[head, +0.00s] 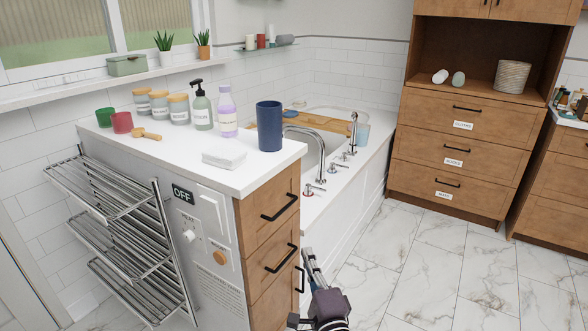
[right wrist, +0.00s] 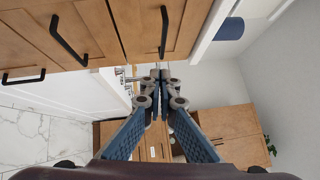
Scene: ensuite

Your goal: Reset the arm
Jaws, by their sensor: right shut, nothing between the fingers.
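My right gripper (head: 310,262) is at the bottom of the head view, in front of the wooden drawer cabinet (head: 270,206) and low beside the white bath panel. In the right wrist view my right gripper (right wrist: 160,75) has its fingertips together, with nothing between them. The black drawer handles (right wrist: 70,40) show just beyond it at the upper left of that view. The fingers look apart from the handles. My left gripper is not in view.
The white counter (head: 185,160) holds a dark blue cup (head: 269,126), bottles, jars and a white soap block (head: 224,158). A metal towel rack (head: 125,235) stands at left. A wooden dresser (head: 455,130) is at the back right. The marble floor (head: 430,270) is clear at right.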

